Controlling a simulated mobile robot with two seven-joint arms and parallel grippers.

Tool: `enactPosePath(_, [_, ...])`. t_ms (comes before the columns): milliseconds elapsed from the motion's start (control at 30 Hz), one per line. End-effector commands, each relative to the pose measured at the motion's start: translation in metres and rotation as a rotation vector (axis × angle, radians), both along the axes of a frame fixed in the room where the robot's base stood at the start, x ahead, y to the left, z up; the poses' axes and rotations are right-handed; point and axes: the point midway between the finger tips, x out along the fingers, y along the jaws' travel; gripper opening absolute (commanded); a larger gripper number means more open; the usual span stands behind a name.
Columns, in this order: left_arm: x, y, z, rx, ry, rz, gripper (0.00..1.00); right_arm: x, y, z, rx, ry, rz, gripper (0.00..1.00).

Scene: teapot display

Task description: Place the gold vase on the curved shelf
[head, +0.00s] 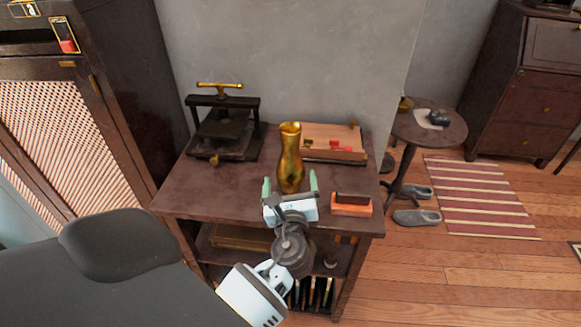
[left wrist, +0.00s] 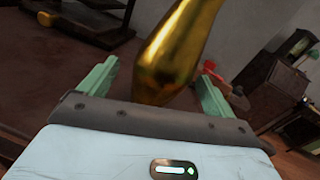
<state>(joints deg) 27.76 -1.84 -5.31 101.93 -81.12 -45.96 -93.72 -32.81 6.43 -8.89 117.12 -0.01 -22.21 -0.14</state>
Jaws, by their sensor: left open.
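The gold vase (head: 290,158) stands upright on the brown wooden table (head: 225,190). My left gripper (head: 290,184) is open at the near side of the vase, with its two green fingers pointing toward it. In the left wrist view the vase (left wrist: 178,50) rises between and beyond the fingers of the gripper (left wrist: 157,82). Whether the fingers touch it, I cannot tell. No clearly curved shelf shows. My right gripper is not in view.
A dark press (head: 225,125) stands at the table's back left. A wooden box (head: 333,142) lies right of the vase, and an orange-and-brown block (head: 351,204) sits at the front right. A round side table (head: 428,130) stands farther right. The table's left front is clear.

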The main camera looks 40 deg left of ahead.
Motion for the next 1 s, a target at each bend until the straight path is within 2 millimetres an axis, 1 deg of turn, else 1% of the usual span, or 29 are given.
enactPosePath(100, [0.015,0.01,0.005,0.001,-0.003,0.002,0.9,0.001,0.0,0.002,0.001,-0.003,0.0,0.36])
enactPosePath(300, [0.033,0.024,0.004,0.001,-0.001,0.0,0.9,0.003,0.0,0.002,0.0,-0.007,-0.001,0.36])
enactPosePath(600, [0.036,0.027,0.004,0.0,0.0,0.0,0.9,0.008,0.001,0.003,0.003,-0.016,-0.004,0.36])
enactPosePath(1000, [0.035,0.026,0.004,-0.001,-0.001,0.0,0.38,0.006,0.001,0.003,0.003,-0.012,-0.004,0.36])
